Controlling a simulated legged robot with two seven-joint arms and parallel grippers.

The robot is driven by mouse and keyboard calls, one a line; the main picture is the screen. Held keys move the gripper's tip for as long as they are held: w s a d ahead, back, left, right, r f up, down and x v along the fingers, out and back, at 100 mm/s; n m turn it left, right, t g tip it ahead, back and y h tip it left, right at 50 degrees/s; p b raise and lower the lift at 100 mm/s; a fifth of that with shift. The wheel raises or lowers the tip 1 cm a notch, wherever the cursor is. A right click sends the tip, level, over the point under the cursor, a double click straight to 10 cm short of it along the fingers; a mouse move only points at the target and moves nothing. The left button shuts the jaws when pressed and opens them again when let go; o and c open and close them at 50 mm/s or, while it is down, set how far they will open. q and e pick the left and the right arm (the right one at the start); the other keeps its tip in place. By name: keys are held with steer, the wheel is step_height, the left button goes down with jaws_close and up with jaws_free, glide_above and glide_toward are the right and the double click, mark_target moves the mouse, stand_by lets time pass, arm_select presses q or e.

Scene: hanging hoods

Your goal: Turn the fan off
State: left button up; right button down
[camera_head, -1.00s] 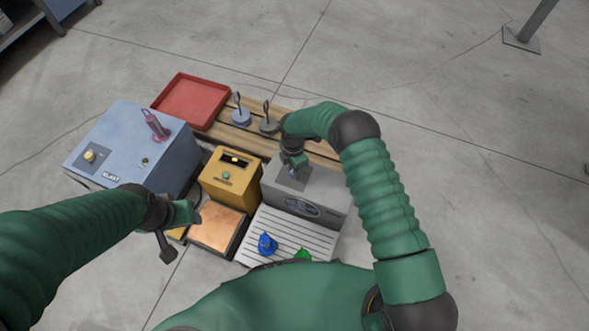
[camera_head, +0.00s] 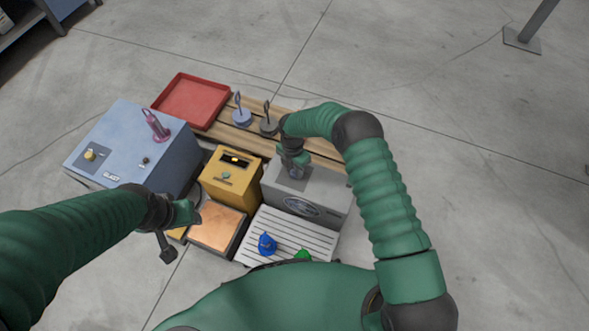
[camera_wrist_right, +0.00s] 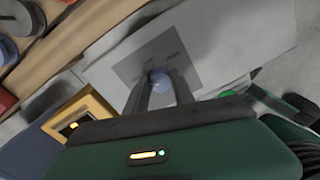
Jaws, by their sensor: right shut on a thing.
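The fan unit (camera_head: 326,192) is a grey box with an oval fan opening (camera_head: 302,207) on its front face. A darker panel on its top carries a small bluish round knob, which shows in the right wrist view (camera_wrist_right: 161,82). My right gripper (camera_head: 297,173) is over this panel, pointing down. In the right wrist view its two fingers (camera_wrist_right: 158,92) are shut on the knob, one on each side, partly hiding it. My left gripper (camera_head: 183,236) is open and empty, left of the copper-topped plate.
A blue box (camera_head: 125,135) with a yellow knob stands left, and a yellow box (camera_head: 230,182) beside the fan unit. A red tray (camera_head: 192,100) lies behind. A slatted white rack (camera_head: 290,235) holds blue and green items in front. A copper-topped plate (camera_head: 216,230) lies in front of the yellow box.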

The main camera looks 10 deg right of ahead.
mark_target(293, 170)
steer(key=shift+w+d, duration=0.1)
steer(key=shift+d, duration=0.05)
steer(key=c, duration=1.1)
jaws_free()
steer(key=shift+o, duration=0.2)
step_height(293, 170, up, 17)
steer(key=p, duration=0.6)
steer(key=shift+w+a+f, duration=0.15)
steer(key=shift+w+a, duration=0.15)
steer(key=shift+a, duration=0.05)
